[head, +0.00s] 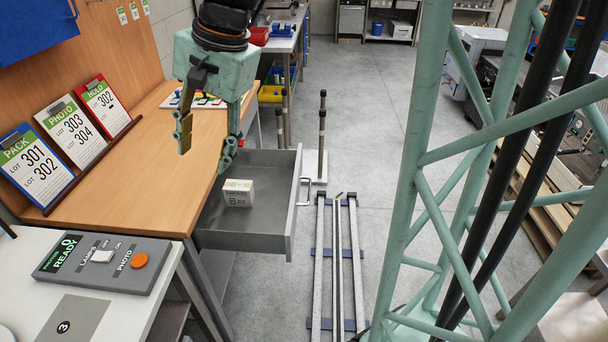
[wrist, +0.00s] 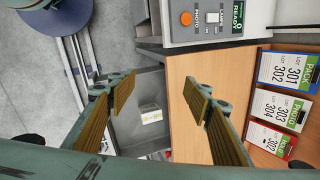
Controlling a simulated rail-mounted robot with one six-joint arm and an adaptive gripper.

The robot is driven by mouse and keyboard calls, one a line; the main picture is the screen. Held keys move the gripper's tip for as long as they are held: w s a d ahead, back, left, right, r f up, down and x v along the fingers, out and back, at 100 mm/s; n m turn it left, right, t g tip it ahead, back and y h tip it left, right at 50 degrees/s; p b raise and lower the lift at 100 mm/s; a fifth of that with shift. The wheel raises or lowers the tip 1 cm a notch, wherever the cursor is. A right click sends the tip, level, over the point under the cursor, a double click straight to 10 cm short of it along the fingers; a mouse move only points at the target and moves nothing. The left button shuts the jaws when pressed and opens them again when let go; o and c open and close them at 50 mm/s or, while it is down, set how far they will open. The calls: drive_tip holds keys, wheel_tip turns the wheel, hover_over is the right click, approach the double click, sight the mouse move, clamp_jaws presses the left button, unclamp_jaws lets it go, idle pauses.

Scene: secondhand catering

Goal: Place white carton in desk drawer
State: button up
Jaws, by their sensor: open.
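The white carton (head: 238,193) lies inside the open desk drawer (head: 268,224), on the drawer floor near its desk side. It also shows in the wrist view (wrist: 151,114), between and beyond my fingers. The grey drawer is pulled out from under the wooden desk (head: 130,150). My gripper (head: 205,150) is open and empty, above the desk edge and the drawer, higher than the carton and apart from it. In the wrist view my gripper (wrist: 165,90) shows both fingers spread wide with tan pads.
A grey control box (head: 103,264) with an orange button sits on the white table at front left. Lot cards (head: 70,133) stand along the desk's back. Floor rails (head: 338,262) run right of the drawer. A yellow bin (head: 270,94) is beyond the desk.

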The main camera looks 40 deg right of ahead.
drive_tip(key=s+a+r+n, duration=0.1)
drive_tip(key=s+n, duration=0.3)
drive_tip(key=s, duration=0.5)
drive_tip(key=s+a+r+n+h, duration=0.1)
drive_tip(key=s+r+n, duration=0.2)
drive_tip(key=s, duration=0.6)
drive_tip(key=s+a+r+n+t+h, duration=0.1)
drive_tip(key=s+r+n, duration=0.2)
drive_tip(key=s, duration=0.6)
drive_tip(key=shift+a+n, duration=0.2)
drive_tip(key=shift+n, duration=0.9)
drive_tip(key=shift+w, duration=0.2)
